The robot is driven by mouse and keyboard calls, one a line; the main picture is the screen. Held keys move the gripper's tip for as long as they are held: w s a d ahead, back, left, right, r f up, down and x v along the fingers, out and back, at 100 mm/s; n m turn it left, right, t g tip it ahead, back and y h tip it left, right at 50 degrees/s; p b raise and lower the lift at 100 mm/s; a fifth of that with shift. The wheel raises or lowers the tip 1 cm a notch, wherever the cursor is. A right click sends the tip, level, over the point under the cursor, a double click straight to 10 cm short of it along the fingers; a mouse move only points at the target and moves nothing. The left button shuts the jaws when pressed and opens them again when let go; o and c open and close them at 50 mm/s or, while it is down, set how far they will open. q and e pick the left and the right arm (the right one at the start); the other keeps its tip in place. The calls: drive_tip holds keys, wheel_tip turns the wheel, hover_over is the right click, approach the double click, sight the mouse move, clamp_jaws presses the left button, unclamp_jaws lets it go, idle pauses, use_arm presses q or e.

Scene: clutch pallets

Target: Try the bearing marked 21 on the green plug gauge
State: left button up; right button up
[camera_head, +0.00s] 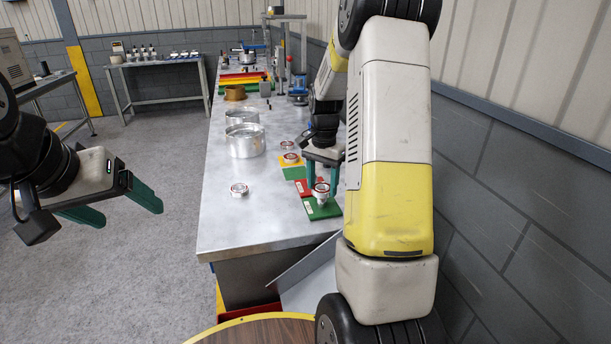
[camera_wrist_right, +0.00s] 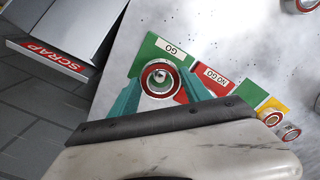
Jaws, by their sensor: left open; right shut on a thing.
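My right gripper (camera_head: 322,176) is shut on a red-sealed bearing (camera_head: 321,188) at the green GO plate (camera_head: 322,211). In the right wrist view the bearing (camera_wrist_right: 147,78) sits between the green fingers of the right gripper (camera_wrist_right: 160,92). A metal plug end (camera_wrist_right: 160,76) shows in its bore. I cannot tell whether the bearing is around the plug or just above it. No number on the bearing is legible. The red NO GO plate (camera_wrist_right: 216,80) lies beside the green plate (camera_wrist_right: 144,50). My left gripper (camera_head: 118,205) is open and empty, off the bench's left side.
A loose bearing (camera_head: 239,190) lies on the open bench top (camera_head: 230,220). Two more bearings stand by the yellow plate (camera_head: 285,161). Large metal rings (camera_head: 245,142) stand further back. A SCRAP chute (camera_wrist_right: 62,45) is at the bench's near end. A wall bounds the right.

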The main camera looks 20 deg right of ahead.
idle(0.4)
drive_tip(key=o, duration=2.1)
drive_tip(key=shift+f, duration=0.1)
drive_tip(key=shift+r, duration=4.55)
